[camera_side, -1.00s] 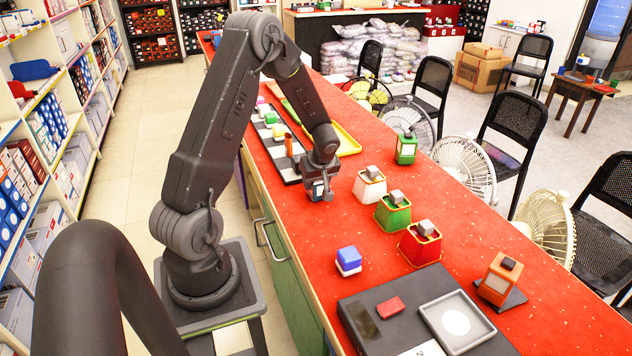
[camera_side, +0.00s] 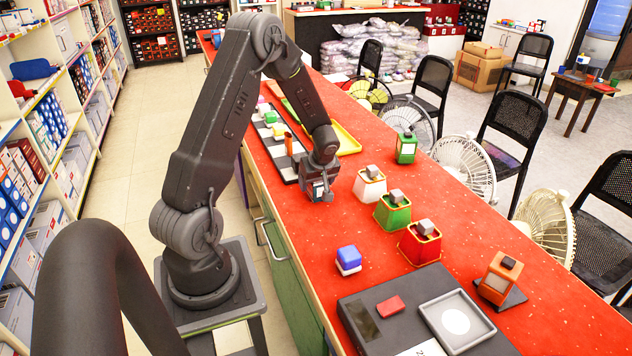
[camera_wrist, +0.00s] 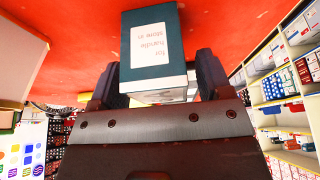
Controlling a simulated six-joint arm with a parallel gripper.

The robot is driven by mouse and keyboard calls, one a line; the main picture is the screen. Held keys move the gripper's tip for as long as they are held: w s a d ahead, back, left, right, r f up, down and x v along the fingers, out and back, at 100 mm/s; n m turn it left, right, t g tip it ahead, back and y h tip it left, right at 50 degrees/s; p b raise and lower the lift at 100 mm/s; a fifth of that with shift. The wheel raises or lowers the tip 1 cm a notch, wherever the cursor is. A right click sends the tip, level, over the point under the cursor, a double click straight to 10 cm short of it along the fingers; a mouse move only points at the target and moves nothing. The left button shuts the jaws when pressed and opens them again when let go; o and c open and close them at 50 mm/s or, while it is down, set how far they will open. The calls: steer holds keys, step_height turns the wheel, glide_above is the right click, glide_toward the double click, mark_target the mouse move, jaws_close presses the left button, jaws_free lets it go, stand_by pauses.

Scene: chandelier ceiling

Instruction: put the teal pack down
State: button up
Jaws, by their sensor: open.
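The teal pack (camera_wrist: 181,38) has a white printed label and pale lower part in the wrist view. It sits between the two fingers of my gripper (camera_wrist: 158,82), which are apart. In the side view my gripper (camera_side: 319,190) is low over the red counter (camera_side: 300,236), just right of the dark strip of small items. The pack is mostly hidden by the fingers there, and I cannot tell for certain whether it touches the counter.
A blue-and-white block (camera_side: 348,260) stands nearer. A dark grey scale (camera_side: 372,352) is in front.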

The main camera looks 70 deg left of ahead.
steer(key=s+d+r+m+t+h, duration=0.1)
steer(key=d+r+m, duration=0.3)
steer(key=d+r, duration=0.55)
steer(key=s+d+r+m+t, duration=0.2)
steer(key=d+r+m, duration=0.1)
steer(key=d+r, duration=0.7)
steer(key=s+d+r+m+t+h, duration=0.2)
steer(key=s+d+r+m, duration=0.3)
steer(key=s+d+m, duration=0.4)
steer(key=d+m+h, duration=0.1)
steer(key=d+m, duration=0.1)
steer(key=d, duration=0.1)
steer(key=shift+s+r+t, duration=0.3)
steer(key=shift+s+r, duration=0.05)
